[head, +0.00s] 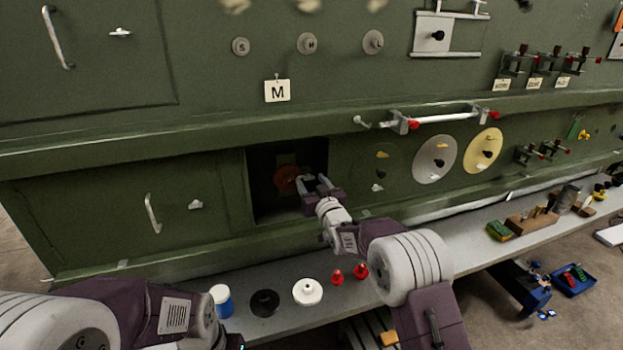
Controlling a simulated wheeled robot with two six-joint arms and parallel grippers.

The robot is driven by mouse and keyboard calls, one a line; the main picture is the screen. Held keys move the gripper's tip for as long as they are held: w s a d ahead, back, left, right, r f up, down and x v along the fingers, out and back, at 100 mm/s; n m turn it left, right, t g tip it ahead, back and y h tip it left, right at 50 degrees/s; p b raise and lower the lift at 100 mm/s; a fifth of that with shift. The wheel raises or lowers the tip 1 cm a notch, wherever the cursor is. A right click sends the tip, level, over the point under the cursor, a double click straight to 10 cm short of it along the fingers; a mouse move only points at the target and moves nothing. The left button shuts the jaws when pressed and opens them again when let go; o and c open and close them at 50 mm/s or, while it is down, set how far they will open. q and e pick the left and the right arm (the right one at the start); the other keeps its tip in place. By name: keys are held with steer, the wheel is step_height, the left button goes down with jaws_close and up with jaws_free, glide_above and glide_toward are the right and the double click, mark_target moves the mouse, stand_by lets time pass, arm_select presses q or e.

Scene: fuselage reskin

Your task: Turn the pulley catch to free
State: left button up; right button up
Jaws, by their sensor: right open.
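A dark square recess (262,205) is open in the lower green panel. Inside it is a dim reddish round part (287,180), and I cannot tell for certain whether this is the pulley or its catch. My right gripper (318,184) is open at the right side of the recess mouth, just right of the reddish part. Its fingers look apart and empty, and I cannot tell whether they touch anything. The catch's position is too small and dark to read. My left arm lies across the bottom left, with its gripper fingers out of the picture.
A grey ledge (430,232) runs below the panel. On it are a blue-and-white jar (221,300), a black disc (265,302), a white flanged part (307,291) and red cones (337,276). A white bar (445,115) and round discs (435,160) are right of the recess.

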steer(key=shift+c, duration=0.3)
jaws_close()
steer(key=shift+f+n+b, duration=0.15)
steer(key=shift+n+b, duration=0.25)
steer(key=shift+b, duration=0.4)
steer(key=n+b, duration=1.4)
steer(key=b, duration=0.1)
steer(key=shift+n+b, duration=0.3)
steer(key=shift+b, duration=0.1)
steer(key=shift+n+b, duration=0.65)
steer(key=shift+n, duration=0.75)
